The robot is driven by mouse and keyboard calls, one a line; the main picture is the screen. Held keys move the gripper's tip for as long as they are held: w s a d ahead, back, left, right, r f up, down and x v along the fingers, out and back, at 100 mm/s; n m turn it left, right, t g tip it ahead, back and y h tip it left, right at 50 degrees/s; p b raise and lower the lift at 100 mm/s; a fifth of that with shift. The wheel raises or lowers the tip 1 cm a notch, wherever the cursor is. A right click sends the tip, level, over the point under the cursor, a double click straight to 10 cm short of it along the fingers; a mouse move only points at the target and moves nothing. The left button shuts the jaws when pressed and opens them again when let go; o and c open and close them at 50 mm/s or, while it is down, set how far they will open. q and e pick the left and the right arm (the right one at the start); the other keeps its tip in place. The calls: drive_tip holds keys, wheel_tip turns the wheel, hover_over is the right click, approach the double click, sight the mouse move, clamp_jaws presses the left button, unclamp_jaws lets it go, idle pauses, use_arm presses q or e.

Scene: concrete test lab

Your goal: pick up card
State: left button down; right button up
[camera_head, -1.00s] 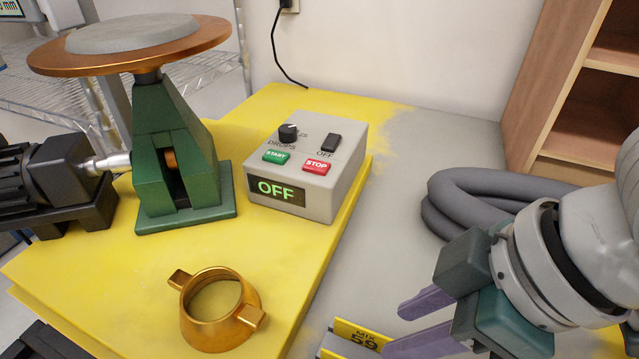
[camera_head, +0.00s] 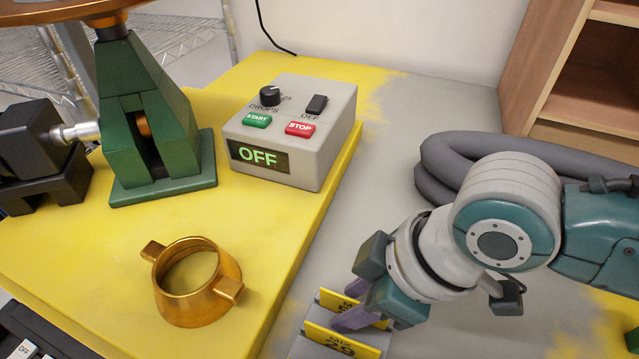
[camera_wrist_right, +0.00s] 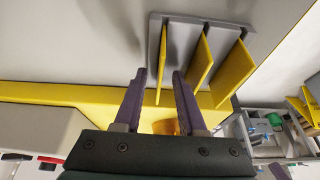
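Yellow cards stand upright in a grey slotted holder (camera_wrist_right: 154,28). In the head view I see a rear card (camera_head: 338,301) and a front card (camera_head: 340,342) with dark print, partly cut off below. My right gripper (camera_head: 347,304) has purple fingers and reaches down at the rear card, one finger between the two cards. In the right wrist view the gripper (camera_wrist_right: 160,74) is open, and one card (camera_wrist_right: 162,60) shows edge-on between the fingertips with a gap on each side. Two other cards stand to its right. My left gripper is not in view.
A yellow platform (camera_head: 100,270) left of the holder carries a copper ring (camera_head: 190,310), a control box (camera_head: 295,130) reading OFF and a green stand (camera_head: 150,130). A thick grey hose (camera_head: 470,150) lies behind my right arm. A wooden shelf (camera_head: 560,70) stands at back right.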

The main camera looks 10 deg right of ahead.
clamp_jaws()
idle(0.6)
